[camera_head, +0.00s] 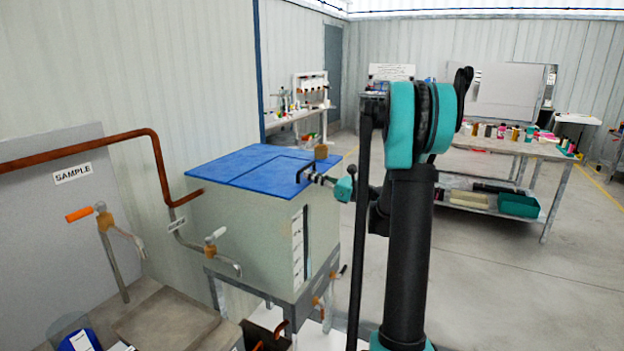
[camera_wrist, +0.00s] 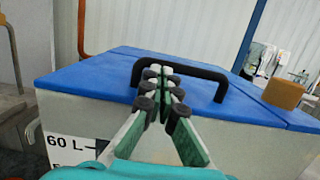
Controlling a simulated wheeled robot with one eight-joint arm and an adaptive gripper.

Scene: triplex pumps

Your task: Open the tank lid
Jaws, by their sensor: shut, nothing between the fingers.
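The tank (camera_head: 270,228) is a pale box with a flat blue lid (camera_head: 262,172) that lies closed on top. The lid (camera_wrist: 108,78) also shows in the wrist view, with a black bar handle (camera_wrist: 205,72) arched over its front part. My gripper (camera_wrist: 160,72) is shut and empty, its fingertips in front of the handle and overlapping it in the picture. I cannot tell whether they touch it. In the head view my gripper (camera_head: 312,177) is at the lid's right front edge, beside the handle (camera_head: 302,170).
An orange-brown block (camera_wrist: 284,93) sits on the lid's right side. A rusty pipe (camera_head: 160,170) runs to the tank's left side. Valves with handles (camera_head: 103,220) stand at front left. A workbench (camera_head: 520,148) with several bottles stands at the back right. Open floor lies right of the tank.

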